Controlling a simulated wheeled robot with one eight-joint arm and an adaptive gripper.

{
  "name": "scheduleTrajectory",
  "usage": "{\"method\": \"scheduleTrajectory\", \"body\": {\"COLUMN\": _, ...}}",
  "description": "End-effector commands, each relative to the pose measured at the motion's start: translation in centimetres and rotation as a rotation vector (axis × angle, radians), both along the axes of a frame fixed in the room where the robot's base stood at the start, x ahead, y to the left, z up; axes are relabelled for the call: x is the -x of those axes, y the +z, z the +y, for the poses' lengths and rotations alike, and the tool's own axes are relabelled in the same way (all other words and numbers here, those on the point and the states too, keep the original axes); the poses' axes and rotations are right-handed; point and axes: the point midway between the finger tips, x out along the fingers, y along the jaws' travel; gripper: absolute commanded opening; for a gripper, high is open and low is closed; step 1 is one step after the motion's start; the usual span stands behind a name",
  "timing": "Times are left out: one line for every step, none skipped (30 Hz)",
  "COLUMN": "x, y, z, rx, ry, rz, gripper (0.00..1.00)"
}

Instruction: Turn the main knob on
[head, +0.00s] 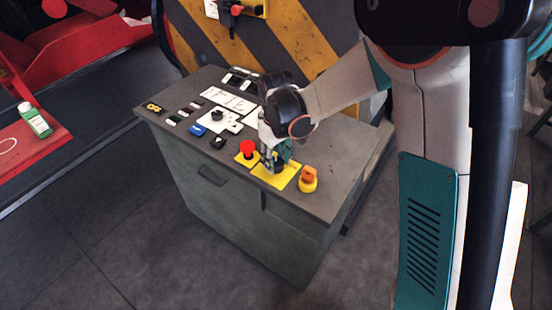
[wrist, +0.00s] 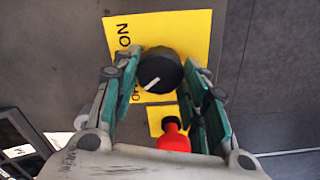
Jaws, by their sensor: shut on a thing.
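The main knob (wrist: 160,65) is a round black knob with a short white pointer line, set on a yellow plate (wrist: 192,28) with black lettering. In the wrist view the pointer slants toward the lower left of the picture. My gripper (wrist: 160,73) has its teal-padded fingers on both sides of the knob, shut on it. In the head view my gripper (head: 272,160) is down at the console's near right part, over the yellow plate (head: 286,178), and hides the knob.
A red push button (head: 248,148) is close on the left of my gripper, and also shows in the wrist view (wrist: 173,138). An orange knob on a yellow base (head: 308,180) is close on the right. Other switches and a blue item (head: 197,130) fill the grey console's (head: 325,208) left part.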

Motion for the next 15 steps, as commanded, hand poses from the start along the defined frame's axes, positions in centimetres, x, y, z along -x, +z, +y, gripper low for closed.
{"method": "scheduleTrajectory", "body": {"x": 0.02, "y": -0.05, "z": -0.02, "rx": 0.001, "ry": -0.031, "rz": 0.001, "gripper": 0.17}}
{"method": "scheduleTrajectory", "body": {"x": 0.02, "y": -0.05, "z": -0.02, "rx": 0.001, "ry": -0.053, "rz": 0.001, "gripper": 0.17}}
{"method": "scheduleTrajectory", "body": {"x": 0.02, "y": -0.06, "z": -0.03, "rx": 0.001, "ry": -0.084, "rz": 0.001, "gripper": 0.17}}
{"method": "scheduleTrajectory", "body": {"x": 0.03, "y": -0.06, "z": -0.02, "rx": 0.001, "ry": -0.110, "rz": 0.001, "gripper": 0.17}}
{"method": "scheduleTrajectory", "body": {"x": 0.03, "y": -0.06, "z": -0.03, "rx": 0.001, "ry": -0.136, "rz": 0.001, "gripper": 0.17}}
{"method": "scheduleTrajectory", "body": {"x": 0.03, "y": -0.06, "z": -0.03, "rx": 0.001, "ry": -0.172, "rz": 0.001, "gripper": 0.17}}
{"method": "scheduleTrajectory", "body": {"x": 0.03, "y": -0.07, "z": -0.03, "rx": 0.001, "ry": -0.200, "rz": 0.001, "gripper": 0.17}}
{"method": "scheduleTrajectory", "body": {"x": 0.03, "y": -0.07, "z": -0.03, "rx": 0.001, "ry": -0.228, "rz": 0.001, "gripper": 0.17}}
{"method": "scheduleTrajectory", "body": {"x": 0.03, "y": -0.07, "z": -0.03, "rx": 0.001, "ry": -0.266, "rz": 0.001, "gripper": 0.17}}
{"method": "scheduleTrajectory", "body": {"x": 0.03, "y": -0.07, "z": -0.03, "rx": 0.001, "ry": -0.295, "rz": 0.001, "gripper": 0.17}}
{"method": "scheduleTrajectory", "body": {"x": 0.02, "y": -0.07, "z": -0.04, "rx": 0.001, "ry": -0.323, "rz": 0.001, "gripper": 0.17}}
{"method": "scheduleTrajectory", "body": {"x": 0.03, "y": -0.07, "z": -0.04, "rx": 0.001, "ry": -0.362, "rz": 0.001, "gripper": 0.17}}
{"method": "scheduleTrajectory", "body": {"x": 0.03, "y": -0.07, "z": -0.04, "rx": 0.001, "ry": -0.391, "rz": 0.001, "gripper": 0.17}}
{"method": "scheduleTrajectory", "body": {"x": 0.03, "y": -0.07, "z": -0.04, "rx": 0.001, "ry": -0.419, "rz": 0.001, "gripper": 0.17}}
{"method": "scheduleTrajectory", "body": {"x": 0.03, "y": -0.07, "z": -0.04, "rx": 0.001, "ry": -0.457, "rz": 0.001, "gripper": 0.17}}
